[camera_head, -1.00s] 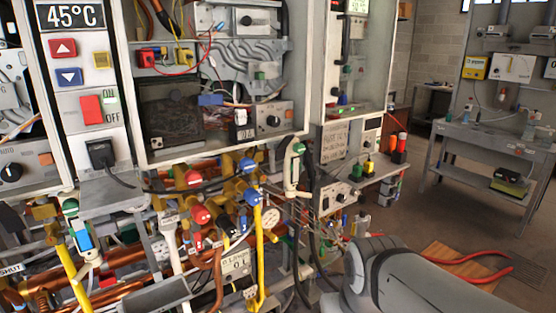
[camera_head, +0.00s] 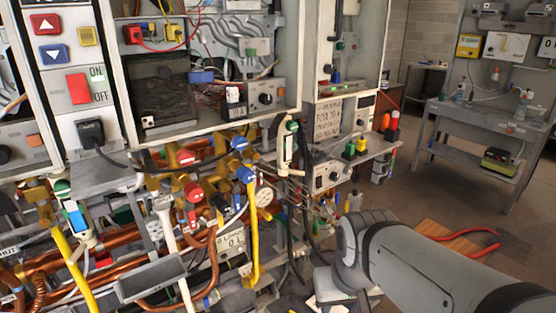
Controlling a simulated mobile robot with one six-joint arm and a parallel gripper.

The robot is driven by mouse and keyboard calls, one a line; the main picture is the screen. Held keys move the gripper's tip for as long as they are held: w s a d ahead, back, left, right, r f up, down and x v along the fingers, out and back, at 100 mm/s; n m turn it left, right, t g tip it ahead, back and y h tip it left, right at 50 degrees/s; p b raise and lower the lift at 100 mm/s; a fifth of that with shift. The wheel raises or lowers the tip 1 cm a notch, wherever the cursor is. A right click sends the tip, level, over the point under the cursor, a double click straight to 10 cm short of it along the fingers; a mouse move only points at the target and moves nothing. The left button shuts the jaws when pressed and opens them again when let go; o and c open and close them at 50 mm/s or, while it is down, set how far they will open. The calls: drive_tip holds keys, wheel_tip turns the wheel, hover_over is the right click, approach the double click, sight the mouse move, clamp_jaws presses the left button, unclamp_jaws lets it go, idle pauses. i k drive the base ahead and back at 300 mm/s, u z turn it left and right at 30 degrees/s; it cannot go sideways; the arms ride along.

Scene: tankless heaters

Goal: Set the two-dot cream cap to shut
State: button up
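I cannot make out two dots on any cap, so I cannot tell which one is the two-dot cream cap. Pale cream parts include an upright handle with a green top (camera_head: 289,148) right of centre, a pale lever (camera_head: 166,222) among the pipes, and a pale fitting with green and blue parts (camera_head: 76,218) at the left. My grey arm (camera_head: 415,262) fills the lower right, to the right of the pipes. The fingers of my gripper are not visible.
Copper pipes and yellow, red and blue valve handles crowd the lower left, below a heater panel with a red switch (camera_head: 78,87). A side shelf (camera_head: 372,148) holds small coloured parts. A grey workbench (camera_head: 470,122) stands at the back right, with open floor before it.

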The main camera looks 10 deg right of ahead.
sight(296, 172)
drive_tip(key=z, duration=0.05)
drive_tip(key=k, duration=0.65)
drive_tip(key=z, duration=0.55)
drive_tip(key=i, duration=1.4)
drive_tip(key=u, duration=0.45)
